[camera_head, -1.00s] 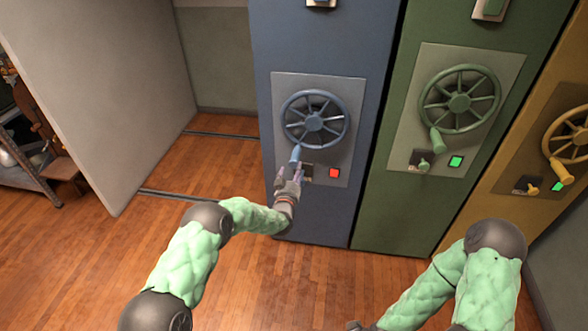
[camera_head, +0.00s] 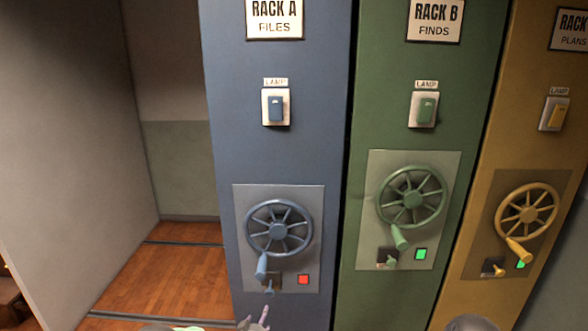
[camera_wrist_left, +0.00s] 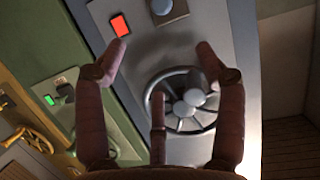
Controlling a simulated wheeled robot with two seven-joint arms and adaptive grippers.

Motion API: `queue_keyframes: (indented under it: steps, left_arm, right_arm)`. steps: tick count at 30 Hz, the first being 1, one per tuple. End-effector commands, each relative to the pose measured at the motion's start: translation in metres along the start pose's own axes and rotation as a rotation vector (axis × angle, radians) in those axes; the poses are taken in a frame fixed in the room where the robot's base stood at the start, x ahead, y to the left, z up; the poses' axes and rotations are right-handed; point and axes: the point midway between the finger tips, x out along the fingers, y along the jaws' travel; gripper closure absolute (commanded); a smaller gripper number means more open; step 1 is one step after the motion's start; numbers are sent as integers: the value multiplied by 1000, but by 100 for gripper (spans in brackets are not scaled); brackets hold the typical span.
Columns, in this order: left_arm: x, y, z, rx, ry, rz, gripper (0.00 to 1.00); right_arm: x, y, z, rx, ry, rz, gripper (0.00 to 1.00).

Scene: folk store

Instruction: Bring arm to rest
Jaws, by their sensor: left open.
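My left gripper (camera_head: 253,319) shows only by its fingertips at the bottom edge of the head view. It sits below the blue handwheel (camera_head: 278,229) on Rack A and its hanging crank handle (camera_head: 262,266), apart from both. In the left wrist view my left gripper (camera_wrist_left: 160,52) has its fingers spread, with nothing between them. The blue handwheel (camera_wrist_left: 184,102) shows behind the fingers, and a red light (camera_wrist_left: 120,26) lies near one fingertip. My right gripper is out of view; only a bit of that arm shows at the bottom right.
The blue rack (camera_head: 240,150), green rack (camera_head: 385,120) and yellow rack (camera_head: 500,130) stand side by side. The blue rack's light (camera_head: 303,280) is red; the green rack's light (camera_head: 421,254) is green. An open aisle with wooden floor (camera_head: 170,280) lies left of the blue rack.

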Motion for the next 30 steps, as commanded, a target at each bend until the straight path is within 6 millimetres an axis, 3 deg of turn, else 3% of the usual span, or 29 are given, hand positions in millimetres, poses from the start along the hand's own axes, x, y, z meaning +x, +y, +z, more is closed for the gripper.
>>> queue_keyframes:
  steps: [3, 8, 12, 15, 18, 22, 25, 30]
  left_arm:
    - [-34, 1, 60, -58, -203, 22, 29]
    - [-98, 6, 132, -143, -470, 44, 29]
    - [-170, 14, 184, -221, -704, 54, 29]
    - [-227, 21, 212, -275, -866, 57, 29]
    - [-280, 28, 231, -321, -1006, 58, 29]
    - [-330, 35, 242, -363, -1133, 56, 29]
    - [-352, 38, 246, -380, -1186, 55, 29]
    - [-363, 40, 248, -388, -1212, 54, 29]
  right_arm:
    - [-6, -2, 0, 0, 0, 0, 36]
    - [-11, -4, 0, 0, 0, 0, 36]
    - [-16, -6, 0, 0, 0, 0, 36]
    - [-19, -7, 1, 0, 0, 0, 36]
    - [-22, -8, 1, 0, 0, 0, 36]
    - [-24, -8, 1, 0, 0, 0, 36]
    - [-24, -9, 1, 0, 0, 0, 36]
    - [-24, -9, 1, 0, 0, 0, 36]
